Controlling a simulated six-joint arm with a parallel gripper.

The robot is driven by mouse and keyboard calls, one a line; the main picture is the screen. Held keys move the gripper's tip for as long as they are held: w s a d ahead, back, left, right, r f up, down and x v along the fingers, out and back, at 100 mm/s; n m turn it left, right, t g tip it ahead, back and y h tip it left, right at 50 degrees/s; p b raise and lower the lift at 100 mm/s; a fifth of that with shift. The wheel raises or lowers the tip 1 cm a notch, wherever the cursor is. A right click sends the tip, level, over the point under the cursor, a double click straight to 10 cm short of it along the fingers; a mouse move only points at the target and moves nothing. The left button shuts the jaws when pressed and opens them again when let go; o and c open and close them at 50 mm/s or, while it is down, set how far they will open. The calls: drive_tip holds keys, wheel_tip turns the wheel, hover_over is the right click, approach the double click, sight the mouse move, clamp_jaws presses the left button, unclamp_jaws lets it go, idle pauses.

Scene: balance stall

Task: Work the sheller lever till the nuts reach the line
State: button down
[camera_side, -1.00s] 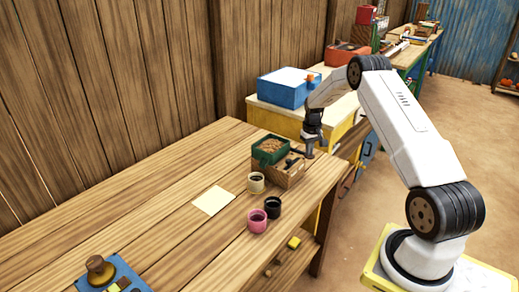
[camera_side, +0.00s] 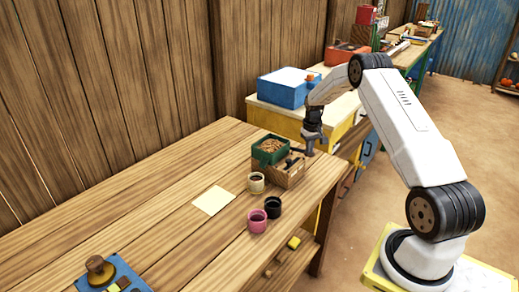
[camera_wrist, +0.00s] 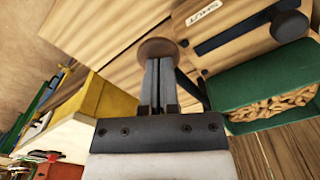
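The sheller is a small wooden box (camera_side: 291,175) at the table's right end, with a green hopper (camera_side: 270,150) of tan nuts on top. The hopper also shows in the wrist view (camera_wrist: 272,85), with nuts inside. A dark lever bar (camera_wrist: 190,88) with a round brown knob (camera_wrist: 157,47) reaches out from the sheller's side. My gripper (camera_wrist: 158,105) has its fingers close together, and their tips are at the knob; I cannot tell if they touch. In the side view my gripper (camera_side: 309,150) is right beside the sheller. I cannot make out the line.
A cream cup (camera_side: 256,183), a black cup (camera_side: 274,207) and a pink cup (camera_side: 257,221) stand in front of the sheller. A pale card (camera_side: 213,201) lies left of them. A black knob (camera_wrist: 290,25) sits by a dark slot on the sheller. The table's middle is clear.

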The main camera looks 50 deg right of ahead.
drive_tip(key=shift+w+r, duration=0.15)
drive_tip(key=shift+r, duration=1.2)
drive_tip(key=shift+w+r, duration=0.1)
drive_tip(key=shift+r, duration=1.2)
drive_tip(key=shift+f, duration=0.25)
drive_tip(key=shift+f, duration=0.35)
drive_tip(key=shift+f, duration=0.35)
